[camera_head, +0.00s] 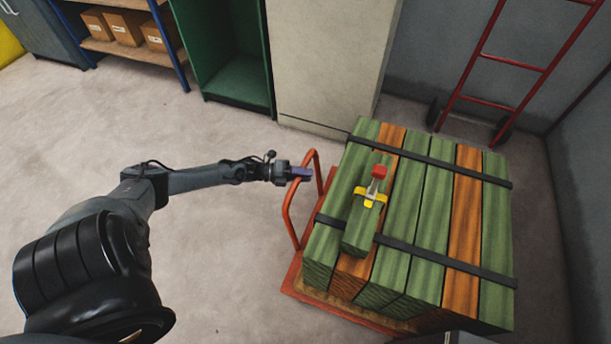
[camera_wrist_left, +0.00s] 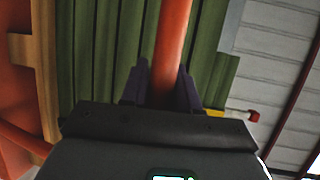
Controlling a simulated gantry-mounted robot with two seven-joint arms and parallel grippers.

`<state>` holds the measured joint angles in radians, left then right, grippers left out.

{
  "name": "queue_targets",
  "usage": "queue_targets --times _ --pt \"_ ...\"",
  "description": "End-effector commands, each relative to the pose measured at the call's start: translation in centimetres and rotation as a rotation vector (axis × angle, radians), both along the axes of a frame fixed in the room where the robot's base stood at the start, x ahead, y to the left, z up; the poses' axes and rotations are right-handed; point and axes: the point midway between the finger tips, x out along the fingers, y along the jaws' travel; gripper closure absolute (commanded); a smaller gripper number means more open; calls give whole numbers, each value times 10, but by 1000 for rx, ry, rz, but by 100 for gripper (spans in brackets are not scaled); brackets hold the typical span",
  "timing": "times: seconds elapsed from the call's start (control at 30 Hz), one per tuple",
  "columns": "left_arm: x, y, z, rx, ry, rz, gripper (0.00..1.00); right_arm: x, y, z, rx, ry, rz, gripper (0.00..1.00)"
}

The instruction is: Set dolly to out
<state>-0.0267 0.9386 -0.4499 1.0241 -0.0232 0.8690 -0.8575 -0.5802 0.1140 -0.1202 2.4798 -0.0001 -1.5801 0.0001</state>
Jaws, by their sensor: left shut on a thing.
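The dolly is a low red-orange cart with a bent tube handle (camera_head: 288,212) at its left end. Its orange deck edge (camera_head: 297,280) shows below the load. A strapped stack of green and orange boards (camera_head: 425,215) sits on it. My left gripper (camera_head: 305,174) is shut on the upper part of the handle. In the left wrist view the orange handle tube (camera_wrist_left: 172,45) runs between the two dark fingers (camera_wrist_left: 164,88). My right gripper is not in view.
A red-handled tool with a yellow bracket (camera_head: 369,197) lies on the boards. A red hand truck (camera_head: 495,75) leans at the back right wall. A beige cabinet (camera_head: 330,60) and a green open cabinet (camera_head: 235,80) stand behind. The floor to the left is clear.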

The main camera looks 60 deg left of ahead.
Motion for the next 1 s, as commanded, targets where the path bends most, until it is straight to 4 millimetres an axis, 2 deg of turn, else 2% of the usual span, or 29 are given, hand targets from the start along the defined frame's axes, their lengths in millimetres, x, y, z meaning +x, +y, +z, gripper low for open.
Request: queue_targets --times 0.2,0.23,0.33,0.37,0.73,0.87,1.0 --pt "-2 0 -4 2 9 3 100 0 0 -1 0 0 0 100" --pt "-2 0 -4 1 10 3 67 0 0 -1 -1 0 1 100" --pt "-2 0 -4 0 8 2 52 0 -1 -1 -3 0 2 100" --pt "-1 0 -4 0 8 2 49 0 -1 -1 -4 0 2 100" --pt "-4 2 0 0 5 2 49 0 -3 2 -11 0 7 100" --pt "-15 9 4 1 5 2 49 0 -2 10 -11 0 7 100" --pt "-35 20 8 0 8 2 49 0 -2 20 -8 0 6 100"
